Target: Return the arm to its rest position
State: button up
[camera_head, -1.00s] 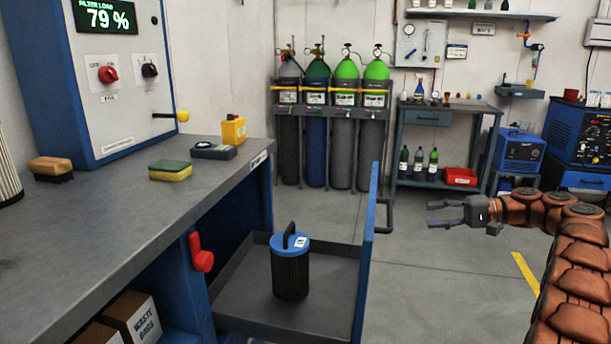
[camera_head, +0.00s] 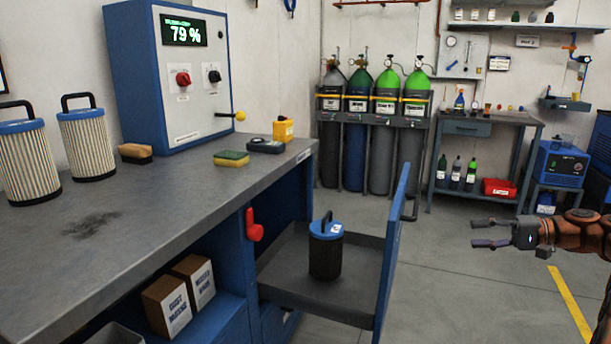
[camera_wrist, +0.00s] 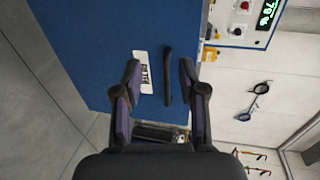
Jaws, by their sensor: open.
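My gripper (camera_head: 486,233) is at the right of the head view, level, pointing left, with its fingers apart and nothing between them. It is in free air to the right of the open drawer's blue front (camera_head: 392,255). In the wrist view, the two fingers (camera_wrist: 160,88) are spread. Beyond them are the blue drawer front with a white label and a dark handle (camera_wrist: 167,76); I see no contact. My reddish-brown arm reaches in from the right edge of the head view.
A dark filter with a blue lid (camera_head: 326,250) stands in the open drawer. Two pale filters (camera_head: 87,146) stand on the bench (camera_head: 150,215). Gas cylinders (camera_head: 384,150) and a side table (camera_head: 490,122) are at the back. The floor near my gripper is clear.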

jog(key=s+a+r+m+g+h+p, duration=0.1)
jog(key=s+a+r+g+h+p, duration=0.1)
jog(key=a+r+p, duration=0.5)
jog(key=s+a+r+g+h+p, duration=0.1)
jog(key=s+a+r+p, duration=0.15)
jog(key=a, duration=0.85)
jog(key=s+a+r+n+g+h+p, duration=0.1)
jog(key=s+a+r+g+h+p, duration=0.2)
jog(key=s, duration=0.4)
jog(key=s+a+r+h+p, duration=0.1)
jog(key=s+a+p, duration=0.3)
jog(key=s+a, duration=0.3)
jog(key=s+d+r+n+h+p, duration=0.1)
jog(key=s+p, duration=0.4)
jog(key=s, duration=0.8)
jog(key=s+d+r+n+g+h+p, duration=0.1)
jog(key=s+h+p, duration=0.4)
jog(key=s, duration=0.9)
jog(key=d+n+h, duration=0.1)
jog(key=n, duration=0.1)
jog(key=shift+d+n+g+p, duration=0.2)
jog(key=shift+n+g+p, duration=0.1)
jog(key=shift+p, duration=0.05)
